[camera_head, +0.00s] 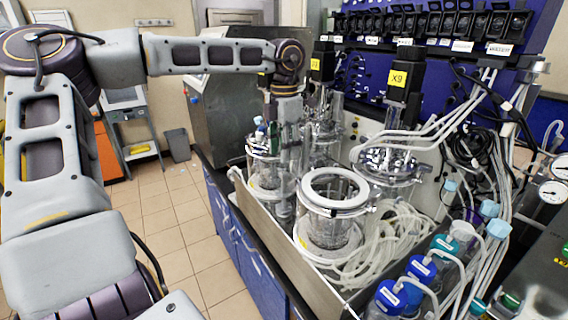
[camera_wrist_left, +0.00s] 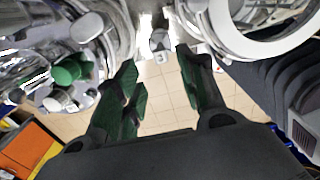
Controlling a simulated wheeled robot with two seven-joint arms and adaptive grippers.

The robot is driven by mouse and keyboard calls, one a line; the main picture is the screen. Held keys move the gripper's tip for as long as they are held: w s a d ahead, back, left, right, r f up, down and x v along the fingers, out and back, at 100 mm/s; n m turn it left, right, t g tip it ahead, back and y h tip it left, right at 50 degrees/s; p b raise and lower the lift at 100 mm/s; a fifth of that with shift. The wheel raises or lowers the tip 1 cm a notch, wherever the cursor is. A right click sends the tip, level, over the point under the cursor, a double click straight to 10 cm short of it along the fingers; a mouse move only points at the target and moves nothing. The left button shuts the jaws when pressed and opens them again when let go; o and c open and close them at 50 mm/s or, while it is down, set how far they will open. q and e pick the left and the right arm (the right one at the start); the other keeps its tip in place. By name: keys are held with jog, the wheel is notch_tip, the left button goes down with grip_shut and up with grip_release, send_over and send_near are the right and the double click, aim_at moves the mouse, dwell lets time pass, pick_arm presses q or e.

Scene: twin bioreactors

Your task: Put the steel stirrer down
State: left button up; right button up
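My left gripper (camera_wrist_left: 157,62) hangs down at the front edge of the bench tray. Its green-padded fingers are apart in the left wrist view, with floor tiles visible between them. In the head view my left gripper (camera_head: 288,150) is between two glass vessels and partly blends with the glass. A small grey metallic piece (camera_wrist_left: 159,40) shows just past the fingertips, with no visible contact; it may be the steel stirrer, but I cannot tell. The open glass vessel with a white ring (camera_head: 334,189) stands close to the right of the gripper. My right gripper is not in view.
Another glass vessel (camera_head: 266,172) stands left of the gripper. Coiled clear tubing (camera_head: 385,255) fills the tray's front right. Blue-capped bottles (camera_head: 391,297) stand at the lower right. The steel tray wall (camera_head: 275,240) borders the bench; the tiled floor (camera_head: 180,235) to the left is clear.

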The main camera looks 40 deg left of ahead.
pick_arm(q)
jog(key=shift+r, duration=1.75)
